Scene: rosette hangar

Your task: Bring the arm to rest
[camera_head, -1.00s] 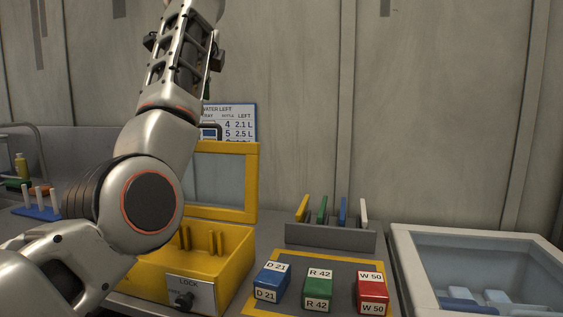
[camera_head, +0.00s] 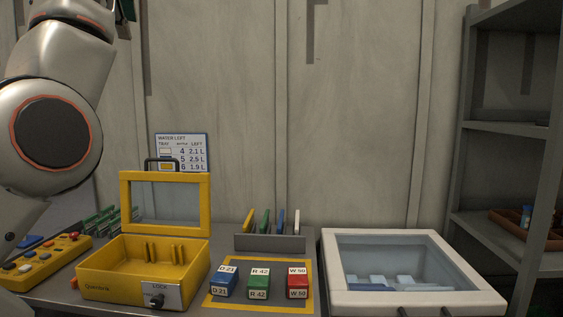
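My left arm (camera_head: 55,130) rises along the left edge, and its upper links leave the picture at the top. A small dark part with a green edge (camera_head: 125,10) shows beside it at the top; I cannot tell whether it belongs to the gripper or is something held. The fingers of my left gripper cannot be made out. My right gripper cannot be made out in this view.
An open yellow case (camera_head: 105,288) with a lock plate stands on the bench. Blue (camera_head: 223,283), green (camera_head: 259,288) and red (camera_head: 297,286) labelled blocks sit on a yellow-bordered mat (camera_head: 210,298). A slotted rack (camera_head: 270,243), glass-topped white bin (camera_head: 345,300) and grey shelf (camera_head: 505,128) stand rightward.

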